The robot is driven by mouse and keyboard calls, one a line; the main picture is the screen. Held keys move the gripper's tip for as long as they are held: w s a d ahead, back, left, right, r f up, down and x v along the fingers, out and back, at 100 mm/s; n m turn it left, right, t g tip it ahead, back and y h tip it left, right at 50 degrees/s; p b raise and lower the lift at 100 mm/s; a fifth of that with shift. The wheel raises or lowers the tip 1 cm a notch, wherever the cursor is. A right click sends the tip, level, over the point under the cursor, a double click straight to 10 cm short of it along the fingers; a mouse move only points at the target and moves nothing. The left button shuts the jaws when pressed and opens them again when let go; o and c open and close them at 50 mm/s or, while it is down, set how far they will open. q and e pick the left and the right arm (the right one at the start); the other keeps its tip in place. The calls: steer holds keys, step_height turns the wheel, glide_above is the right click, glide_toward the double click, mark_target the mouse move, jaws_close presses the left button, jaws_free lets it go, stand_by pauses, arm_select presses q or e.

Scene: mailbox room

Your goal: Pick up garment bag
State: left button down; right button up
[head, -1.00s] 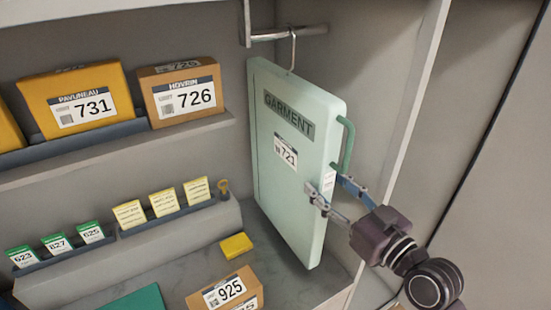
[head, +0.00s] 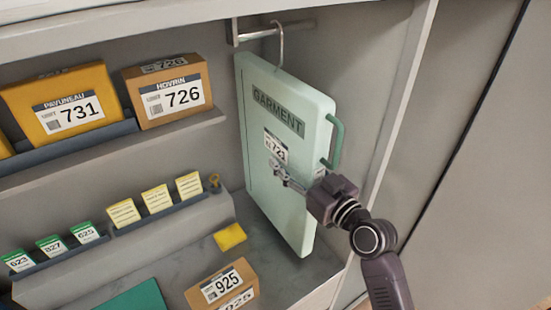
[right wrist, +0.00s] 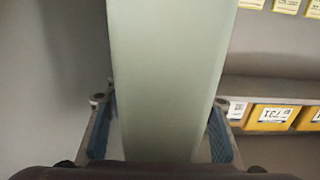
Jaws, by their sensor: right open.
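The garment bag (head: 278,170) is a pale green, flat, stiff-looking case marked GARMENT and 721, with a green side handle (head: 335,142). It hangs upright by a metal hook (head: 281,45) from a short rail (head: 285,30). My right gripper (head: 292,180) is at the bag's right edge, below the handle. One finger shows across the bag's front; the other is hidden. In the right wrist view the bag (right wrist: 165,75) stands between the two fingers of my open right gripper (right wrist: 160,130), with a small gap at the left finger. My left gripper is not in view.
Boxes 731 (head: 68,105) and 726 (head: 170,95) stand on the upper shelf, left of the bag. Card holders line a lower step. A yellow packet (head: 230,237) and box 925 (head: 222,285) lie near the bag's foot. The compartment's right wall (head: 385,110) is close to my right arm.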

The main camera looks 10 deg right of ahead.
jaws_close()
stand_by(0.3)
steer(key=shift+r, duration=0.2)
